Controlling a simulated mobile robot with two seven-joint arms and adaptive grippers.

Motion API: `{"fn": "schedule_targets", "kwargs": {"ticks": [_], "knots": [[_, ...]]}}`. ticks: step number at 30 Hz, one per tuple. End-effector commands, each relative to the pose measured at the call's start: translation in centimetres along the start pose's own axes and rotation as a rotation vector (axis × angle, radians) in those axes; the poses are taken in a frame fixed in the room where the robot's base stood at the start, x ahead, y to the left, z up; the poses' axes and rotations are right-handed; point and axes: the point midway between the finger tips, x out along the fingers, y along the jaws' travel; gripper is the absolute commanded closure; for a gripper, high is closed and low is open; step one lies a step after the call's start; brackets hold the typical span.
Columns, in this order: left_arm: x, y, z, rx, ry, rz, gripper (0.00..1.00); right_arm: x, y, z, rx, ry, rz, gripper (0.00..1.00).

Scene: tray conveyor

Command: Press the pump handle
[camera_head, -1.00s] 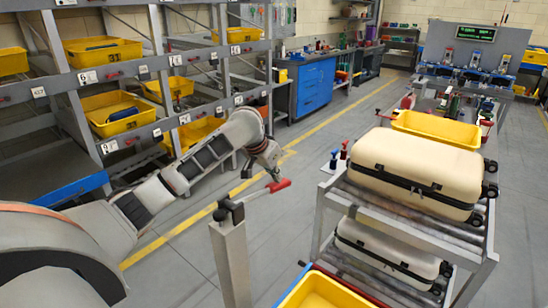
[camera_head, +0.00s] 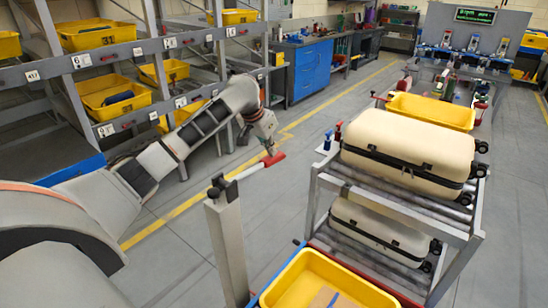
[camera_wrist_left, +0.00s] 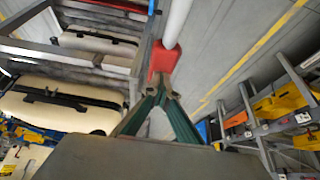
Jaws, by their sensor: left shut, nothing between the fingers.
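The pump handle is a pale lever with a red grip (camera_head: 272,159), hinged on top of a grey post (camera_head: 228,245). It slopes up from the post toward the grip in the head view. My left gripper (camera_head: 268,149) is at the grip end, with its fingers shut and empty. In the left wrist view the red grip (camera_wrist_left: 164,60) is right at the green-sided fingertips (camera_wrist_left: 162,86), and the pale lever (camera_wrist_left: 178,20) runs away beyond it. I cannot tell whether the fingertips touch the grip. My right gripper is out of view.
A rack with two cream suitcases (camera_head: 410,152) stands right of the post. A yellow bin (camera_head: 310,262) is close in front, beside the post. Shelves with yellow bins (camera_head: 114,98) stand at the left. Open floor lies behind the handle.

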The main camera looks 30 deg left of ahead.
Motion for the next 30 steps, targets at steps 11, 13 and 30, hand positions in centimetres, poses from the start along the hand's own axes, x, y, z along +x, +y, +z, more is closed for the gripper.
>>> {"fn": "schedule_targets", "kwargs": {"ticks": [11,13,30], "knots": [[-7.6,-0.7,-0.5,0.000,0.008,-0.003,1.00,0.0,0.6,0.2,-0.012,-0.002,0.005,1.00],[-8.7,-0.7,-0.3,0.000,0.007,-0.004,1.00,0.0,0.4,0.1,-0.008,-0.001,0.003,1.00],[-10.8,-0.5,-0.3,-0.002,0.008,0.000,1.00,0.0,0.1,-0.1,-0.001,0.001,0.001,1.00]]}}
